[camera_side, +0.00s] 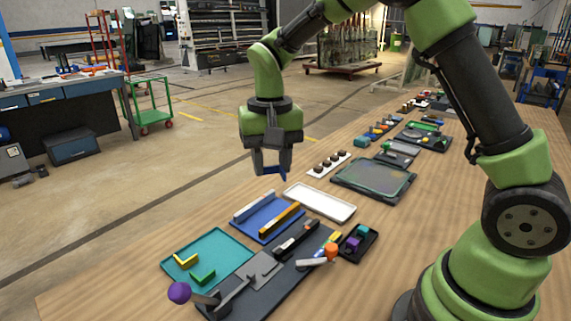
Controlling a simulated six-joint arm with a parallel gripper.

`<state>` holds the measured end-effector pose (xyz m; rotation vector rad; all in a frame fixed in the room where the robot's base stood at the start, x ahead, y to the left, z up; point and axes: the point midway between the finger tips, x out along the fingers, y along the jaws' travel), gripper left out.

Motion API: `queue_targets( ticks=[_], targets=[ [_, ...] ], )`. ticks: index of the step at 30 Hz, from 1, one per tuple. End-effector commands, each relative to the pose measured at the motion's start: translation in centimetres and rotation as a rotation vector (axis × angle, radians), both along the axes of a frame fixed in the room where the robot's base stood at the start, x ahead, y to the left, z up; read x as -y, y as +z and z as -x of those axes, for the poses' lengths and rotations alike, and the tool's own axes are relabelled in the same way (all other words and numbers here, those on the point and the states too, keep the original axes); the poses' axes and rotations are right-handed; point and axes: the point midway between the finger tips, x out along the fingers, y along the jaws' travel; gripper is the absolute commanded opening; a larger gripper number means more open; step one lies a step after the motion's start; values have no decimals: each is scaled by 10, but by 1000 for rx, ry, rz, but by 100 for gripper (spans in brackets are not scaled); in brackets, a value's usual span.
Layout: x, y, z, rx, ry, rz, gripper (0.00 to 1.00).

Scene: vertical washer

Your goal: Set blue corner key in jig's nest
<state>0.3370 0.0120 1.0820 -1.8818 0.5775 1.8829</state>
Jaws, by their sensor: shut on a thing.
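My gripper (271,167) hangs above the table with its jaws pointing down. It is shut on a small dark blue piece, the blue corner key (276,171), which shows at the fingertips. The jaws hide part of the key. The jig (262,275) is a dark grey plate with light grey metal blocks, a purple ball handle and an orange knob, at the front of the table. The gripper and key are well above and behind it, apart from it. The nest is too small to make out clearly.
A teal tray (222,246) holds a yellow and a green corner key. A blue tray (247,228) holds long bars. A white tray (318,194) is empty. A black tray (369,247) holds small coloured blocks. More trays and parts line the table behind. Bare wood lies at the front left.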

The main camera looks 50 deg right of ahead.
Motion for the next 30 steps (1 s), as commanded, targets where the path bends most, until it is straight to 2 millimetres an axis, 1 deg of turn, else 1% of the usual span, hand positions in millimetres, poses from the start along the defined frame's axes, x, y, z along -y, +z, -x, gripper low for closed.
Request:
queue_targets(
  ticks=[1, 6, 15, 24, 27, 30],
  targets=[
    [-3, -6, -7, -3, -105, 1, 11],
    [-13, -23, -28, -1, -511, 1, 11],
    [-32, -59, -58, -2, -1229, 2, 11],
    [-51, -99, -80, -2, -1939, 2, 11],
    [-57, -111, -85, -2, -2146, 2, 11],
    [-62, -121, -88, -2, -2310, 2, 11]
  ],
)
